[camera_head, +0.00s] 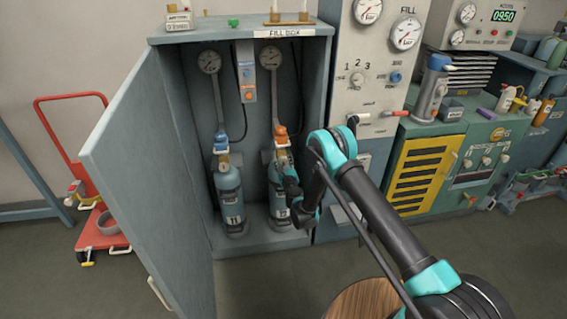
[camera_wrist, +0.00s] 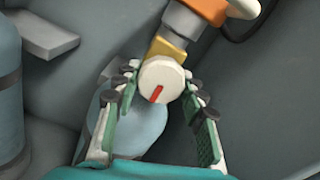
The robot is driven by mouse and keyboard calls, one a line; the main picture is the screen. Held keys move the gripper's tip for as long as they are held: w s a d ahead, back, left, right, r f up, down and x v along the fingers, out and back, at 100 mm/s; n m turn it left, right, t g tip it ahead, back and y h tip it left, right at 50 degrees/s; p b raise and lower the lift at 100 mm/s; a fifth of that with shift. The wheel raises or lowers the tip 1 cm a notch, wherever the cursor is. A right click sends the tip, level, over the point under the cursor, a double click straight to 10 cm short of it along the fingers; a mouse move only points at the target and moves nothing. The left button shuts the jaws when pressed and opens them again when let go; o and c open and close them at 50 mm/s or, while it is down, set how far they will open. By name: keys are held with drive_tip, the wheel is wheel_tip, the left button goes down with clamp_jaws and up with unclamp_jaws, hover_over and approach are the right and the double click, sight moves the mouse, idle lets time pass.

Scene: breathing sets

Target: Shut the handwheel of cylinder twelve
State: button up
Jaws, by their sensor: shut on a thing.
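Cylinder twelve (camera_head: 279,208) is the right one of two blue-grey cylinders in the open fill box, with an orange fitting on top and a partly hidden label. Its handwheel (camera_wrist: 161,79) is a round white knob with a red mark, seen face-on in the wrist view below a yellow-brass valve body. My gripper (camera_wrist: 163,85) has a finger on each side of the handwheel and is shut on it. In the head view my gripper (camera_head: 289,178) is in front of the cylinder's neck and hides the handwheel.
Cylinder eleven (camera_head: 229,198), with a blue fitting, stands to the left in the fill box (camera_head: 184,90). The box's open door (camera_head: 150,175) stands out on the left. A gauge panel (camera_head: 360,110) stands to the right. A red cart (camera_head: 103,232) is beyond the door.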

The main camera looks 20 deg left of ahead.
drive_tip(key=m, duration=0.4)
drive_tip(key=shift+m, duration=0.4)
drive_tip(key=m, duration=0.4)
drive_tip(key=shift+s+a, duration=0.1)
drive_tip(key=shift+a, duration=0.05)
drive_tip(key=m, duration=0.9)
drive_tip(key=shift+s+a+r+m, duration=0.1)
drive_tip(key=shift+r+m, duration=0.05)
drive_tip(key=shift+m, duration=0.25)
drive_tip(key=o, duration=1.2)
drive_tip(key=shift+c, duration=0.2)
